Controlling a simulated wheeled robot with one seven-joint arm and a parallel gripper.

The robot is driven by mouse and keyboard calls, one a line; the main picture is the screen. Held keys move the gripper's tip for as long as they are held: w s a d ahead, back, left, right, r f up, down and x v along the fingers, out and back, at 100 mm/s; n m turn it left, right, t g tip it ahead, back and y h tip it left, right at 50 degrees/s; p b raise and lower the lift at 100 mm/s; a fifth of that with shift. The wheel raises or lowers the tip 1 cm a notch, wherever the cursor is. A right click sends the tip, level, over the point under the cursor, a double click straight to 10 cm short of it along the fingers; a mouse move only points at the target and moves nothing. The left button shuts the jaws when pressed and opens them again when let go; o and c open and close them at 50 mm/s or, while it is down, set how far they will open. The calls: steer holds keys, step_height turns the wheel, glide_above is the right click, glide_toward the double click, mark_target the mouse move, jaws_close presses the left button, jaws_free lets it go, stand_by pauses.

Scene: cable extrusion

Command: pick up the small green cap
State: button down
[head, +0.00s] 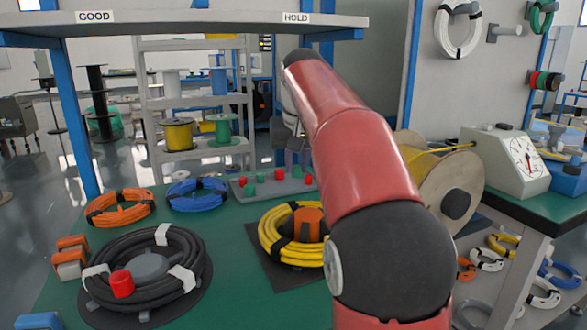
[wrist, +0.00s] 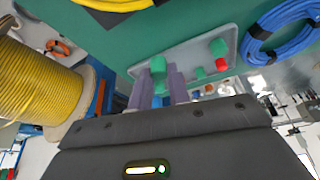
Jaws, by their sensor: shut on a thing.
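A small green cap (wrist: 158,66) sits between the two fingertips of my gripper (wrist: 159,76) in the wrist view. The gripper is shut on it, over the edge of the grey tray (wrist: 232,36). Other green caps (wrist: 217,48) stand on the tray beside a red cap (wrist: 221,64). In the head view the tray (head: 240,197) lies at the back of the green table, with several green caps (head: 249,190) and red caps (head: 280,174) on it. My red arm hides most of the gripper there.
Orange (head: 120,207), blue (head: 197,194), yellow (head: 275,240) and black (head: 100,250) cable coils lie on the table. A yellow cable spool (head: 440,180) is right of my arm. A shelf (head: 190,28) spans overhead.

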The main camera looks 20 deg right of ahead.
steer(key=s+a+b, duration=0.3)
steer(key=s, duration=0.8)
steer(key=s+a+b, duration=0.3)
steer(key=s, duration=0.8)
steer(key=shift+s, duration=0.3)
steer(key=c, duration=2)
jaws_free()
steer(key=shift+c, duration=0.2)
